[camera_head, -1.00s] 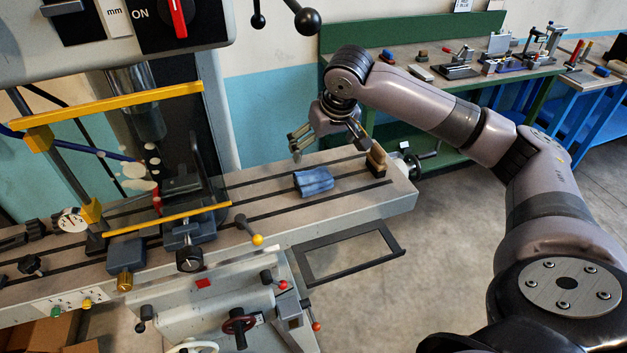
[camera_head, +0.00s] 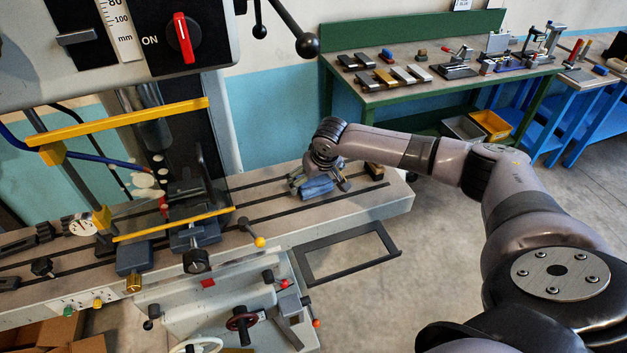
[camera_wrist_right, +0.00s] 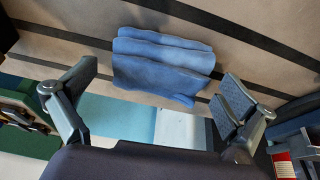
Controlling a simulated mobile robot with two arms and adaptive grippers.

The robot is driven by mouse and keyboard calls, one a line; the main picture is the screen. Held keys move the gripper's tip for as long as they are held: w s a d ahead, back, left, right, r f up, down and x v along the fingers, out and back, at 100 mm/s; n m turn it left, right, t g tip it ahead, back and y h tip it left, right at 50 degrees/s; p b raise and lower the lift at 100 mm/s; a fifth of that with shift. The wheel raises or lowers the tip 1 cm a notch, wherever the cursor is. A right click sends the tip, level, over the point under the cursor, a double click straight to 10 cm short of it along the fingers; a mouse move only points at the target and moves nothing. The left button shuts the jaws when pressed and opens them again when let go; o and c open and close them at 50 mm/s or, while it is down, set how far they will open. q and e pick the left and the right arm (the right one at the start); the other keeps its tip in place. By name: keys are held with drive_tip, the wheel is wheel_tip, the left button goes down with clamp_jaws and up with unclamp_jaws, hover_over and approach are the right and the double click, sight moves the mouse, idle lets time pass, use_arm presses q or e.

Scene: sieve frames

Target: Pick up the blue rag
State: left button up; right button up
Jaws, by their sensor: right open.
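The blue rag (camera_head: 316,188) lies folded on the slotted metal machine table, toward its right end. My right gripper (camera_head: 320,187) is down over the rag, with its fingers on either side of it in the head view. In the right wrist view, the rag (camera_wrist_right: 162,65) shows whole, beyond and between the spread fingers of the open right gripper (camera_wrist_right: 152,100). The fingers do not appear closed on it. My left gripper is not in view.
A brush-like brown block (camera_head: 374,171) stands on the machine table (camera_head: 270,200) right of the gripper. A milling machine with a yellow-framed guard (camera_head: 130,120) rises at the left. A green workbench (camera_head: 420,95) with tools stands behind.

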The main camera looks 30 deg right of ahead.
drive_tip(key=shift+w+f, duration=0.2)
drive_tip(key=shift+f, duration=0.2)
drive_tip(key=c, duration=1.2)
